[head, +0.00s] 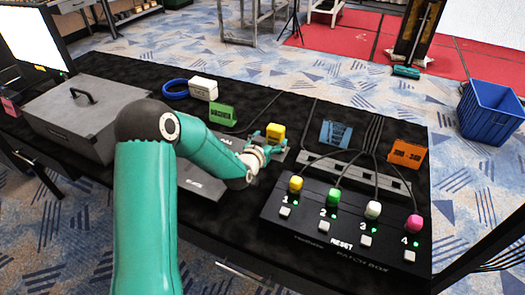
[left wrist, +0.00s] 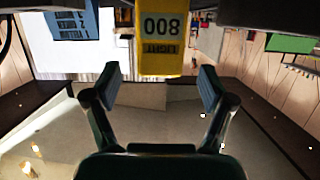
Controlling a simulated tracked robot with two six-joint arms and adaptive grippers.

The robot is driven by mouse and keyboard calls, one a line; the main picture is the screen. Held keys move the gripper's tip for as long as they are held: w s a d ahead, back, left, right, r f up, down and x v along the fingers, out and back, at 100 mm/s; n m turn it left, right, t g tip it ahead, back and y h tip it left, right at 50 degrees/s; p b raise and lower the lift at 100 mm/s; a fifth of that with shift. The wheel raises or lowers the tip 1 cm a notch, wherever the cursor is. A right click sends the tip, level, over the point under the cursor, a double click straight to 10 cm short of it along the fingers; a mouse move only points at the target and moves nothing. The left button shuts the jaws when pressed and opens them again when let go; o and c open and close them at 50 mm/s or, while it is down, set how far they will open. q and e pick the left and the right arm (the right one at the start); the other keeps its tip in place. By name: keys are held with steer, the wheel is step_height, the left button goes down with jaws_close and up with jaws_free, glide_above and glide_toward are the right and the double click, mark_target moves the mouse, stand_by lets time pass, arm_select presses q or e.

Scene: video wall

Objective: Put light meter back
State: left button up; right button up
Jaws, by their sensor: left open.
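The yellow light meter (head: 275,131) is on the dark table, just beyond my left gripper (head: 260,146). In the left wrist view the yellow block (left wrist: 161,40) shows "LIGHT" lettering upside down at the top centre. My left gripper also shows there (left wrist: 160,84), with its fingers spread wide and nothing between them. The meter is ahead of the fingertips, roughly centred between them. I cannot tell if they touch. My left forearm hides part of the table. My right gripper is not in view.
A black patch box (head: 340,232) with coloured plugs stands at the front right. A grey lidded case (head: 85,108) is on the left. A green block (head: 222,114), white box (head: 203,89), blue rack (head: 335,134) and orange block (head: 407,153) stand around. A blue bin (head: 490,112) is on the floor.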

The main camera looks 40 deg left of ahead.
arm_select(q)
steer(key=b+v, duration=0.1)
steer(key=v, duration=0.8)
steer(key=shift+s, duration=0.1)
